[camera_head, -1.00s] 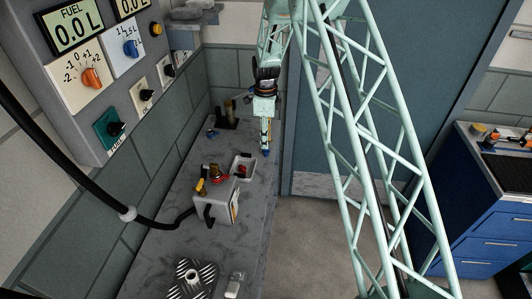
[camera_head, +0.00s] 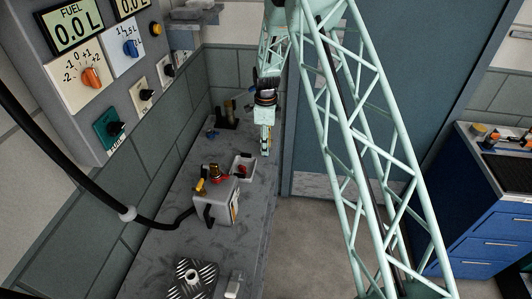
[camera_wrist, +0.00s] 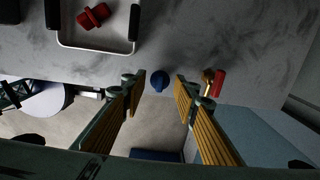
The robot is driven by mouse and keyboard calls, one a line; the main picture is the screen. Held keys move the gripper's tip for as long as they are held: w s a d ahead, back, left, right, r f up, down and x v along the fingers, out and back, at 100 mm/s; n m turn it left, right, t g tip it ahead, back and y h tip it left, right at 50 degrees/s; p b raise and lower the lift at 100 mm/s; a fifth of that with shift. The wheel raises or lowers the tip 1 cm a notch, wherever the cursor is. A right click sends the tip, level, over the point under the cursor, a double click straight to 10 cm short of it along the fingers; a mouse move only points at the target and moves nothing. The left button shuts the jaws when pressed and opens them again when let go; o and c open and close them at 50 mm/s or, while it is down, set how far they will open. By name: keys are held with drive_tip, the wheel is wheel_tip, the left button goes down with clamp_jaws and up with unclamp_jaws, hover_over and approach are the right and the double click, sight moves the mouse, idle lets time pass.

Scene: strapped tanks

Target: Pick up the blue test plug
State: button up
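The blue test plug (camera_wrist: 159,81) shows in the wrist view as a small round blue top near the bench edge. It lies between the fingertips of my gripper (camera_wrist: 159,76), with a gap on either side. The ribbed yellow finger pads are apart and nothing is held. I cannot tell how far the tips are above the plug. In the head view my gripper (camera_head: 266,149) points down at the right edge of the bench, and I cannot make out the plug there.
A red and brass piece (camera_wrist: 217,84) stands close to the right finger. A tray (camera_wrist: 98,47) with a red part (camera_wrist: 93,16) is at upper left. A grey box (camera_head: 219,201) with a cable stands nearer on the bench (camera_head: 250,225). A small blue item (camera_head: 211,134) is farther back.

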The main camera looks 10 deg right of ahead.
drive_tip(key=shift+f, duration=1.35)
drive_tip(key=c, duration=0.6)
